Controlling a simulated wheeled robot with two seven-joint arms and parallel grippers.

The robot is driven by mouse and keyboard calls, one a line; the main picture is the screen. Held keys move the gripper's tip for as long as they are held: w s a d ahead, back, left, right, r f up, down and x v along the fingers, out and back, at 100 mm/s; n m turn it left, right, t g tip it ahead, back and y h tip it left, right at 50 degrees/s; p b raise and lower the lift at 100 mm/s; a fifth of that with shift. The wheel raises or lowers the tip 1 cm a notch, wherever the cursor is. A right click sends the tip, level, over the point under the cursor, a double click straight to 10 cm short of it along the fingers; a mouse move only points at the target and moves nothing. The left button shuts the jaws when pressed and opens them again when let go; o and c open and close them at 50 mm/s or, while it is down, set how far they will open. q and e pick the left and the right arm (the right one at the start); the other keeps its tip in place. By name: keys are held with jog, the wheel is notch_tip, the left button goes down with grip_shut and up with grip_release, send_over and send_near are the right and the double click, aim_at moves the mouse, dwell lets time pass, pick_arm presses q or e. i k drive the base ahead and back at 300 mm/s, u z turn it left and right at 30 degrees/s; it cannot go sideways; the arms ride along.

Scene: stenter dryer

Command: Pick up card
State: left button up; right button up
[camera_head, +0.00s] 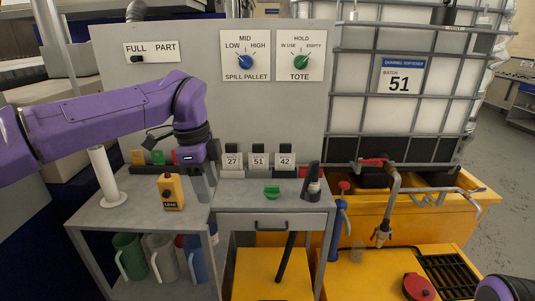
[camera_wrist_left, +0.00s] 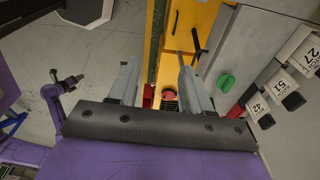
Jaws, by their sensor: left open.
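Three white numbered cards stand in dark holders at the back of the grey worktop: 27 (camera_head: 232,161), 51 (camera_head: 258,161) and 42 (camera_head: 285,161). In the left wrist view they show at the right edge: 27 (camera_wrist_left: 310,53), 51 (camera_wrist_left: 283,83) and 42 (camera_wrist_left: 259,107). An orange card (camera_head: 138,157) and a green card (camera_head: 158,157) stand farther left. A red piece beside them is partly hidden by my arm. My left gripper (camera_head: 204,187) points down, left of card 27. Its fingers (camera_wrist_left: 160,82) are apart with nothing held between them.
A yellow LEAK box (camera_head: 171,191) and a white post (camera_head: 105,176) stand left of the gripper. A green knob (camera_head: 272,191) and a black upright device (camera_head: 312,182) are on the right worktop. Jugs (camera_head: 162,257) fill the lower shelf. The tote (camera_head: 400,85) stands right.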

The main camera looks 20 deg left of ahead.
aim_at(259, 159)
jog(key=u, duration=0.05)
jog(key=i, duration=1.2)
